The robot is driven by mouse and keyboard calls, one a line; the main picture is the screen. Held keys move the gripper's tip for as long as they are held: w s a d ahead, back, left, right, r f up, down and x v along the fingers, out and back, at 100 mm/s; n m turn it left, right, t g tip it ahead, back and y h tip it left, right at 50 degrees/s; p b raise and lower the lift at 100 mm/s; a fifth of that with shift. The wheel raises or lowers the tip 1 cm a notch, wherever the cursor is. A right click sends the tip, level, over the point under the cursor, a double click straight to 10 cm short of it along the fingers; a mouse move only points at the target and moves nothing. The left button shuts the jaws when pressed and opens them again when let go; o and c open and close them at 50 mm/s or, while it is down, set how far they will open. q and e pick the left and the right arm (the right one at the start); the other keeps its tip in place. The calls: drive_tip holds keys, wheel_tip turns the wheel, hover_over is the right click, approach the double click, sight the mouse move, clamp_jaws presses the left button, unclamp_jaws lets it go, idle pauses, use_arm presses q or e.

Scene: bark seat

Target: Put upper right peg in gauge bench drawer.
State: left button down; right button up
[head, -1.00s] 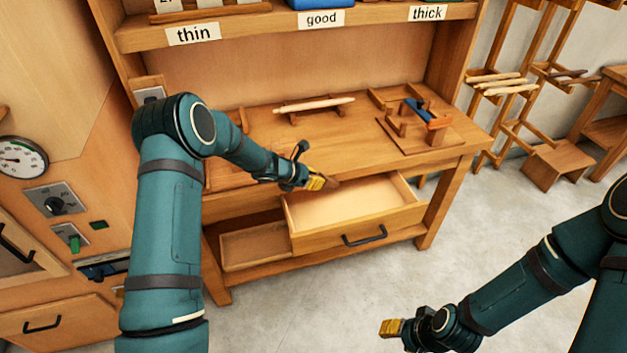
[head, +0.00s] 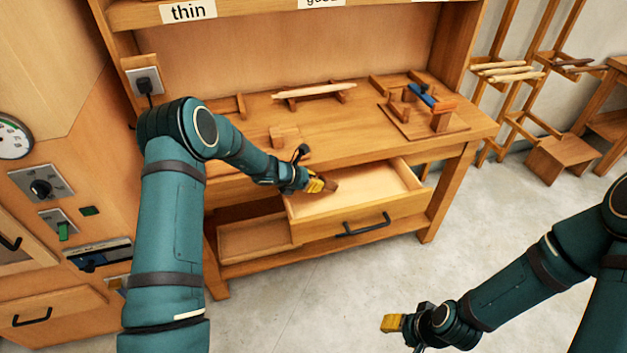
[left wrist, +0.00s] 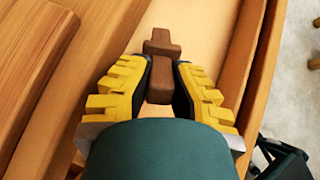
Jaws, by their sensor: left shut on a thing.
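The gauge bench drawer (head: 385,209) is pulled open beneath the bench top, with a dark handle on its front. My left gripper (head: 322,185) is over the left part of the open drawer. In the left wrist view the yellow-tipped fingers (left wrist: 160,85) are shut on a brown wooden peg (left wrist: 161,62), which has a short crosspiece near its far end. The peg also shows as a small brown piece in the head view (head: 331,185). The pale drawer floor lies under it. My right gripper (head: 392,323) is low at the front, over the floor; its finger gap is unclear.
On the bench top (head: 350,140) are a pale stick (head: 315,91) on rests, a small wooden block (head: 284,136) and a board with a blue-and-orange fixture (head: 425,112). A rack with sticks (head: 508,72) stands at the right. The grey floor (head: 300,310) in front is clear.

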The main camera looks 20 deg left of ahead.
use_arm(q)
drive_tip(key=shift+f, duration=0.5)
drive_tip(key=c, duration=1)
unclamp_jaws()
drive_tip(key=shift+r, duration=0.1)
drive_tip(key=shift+o, duration=0.2)
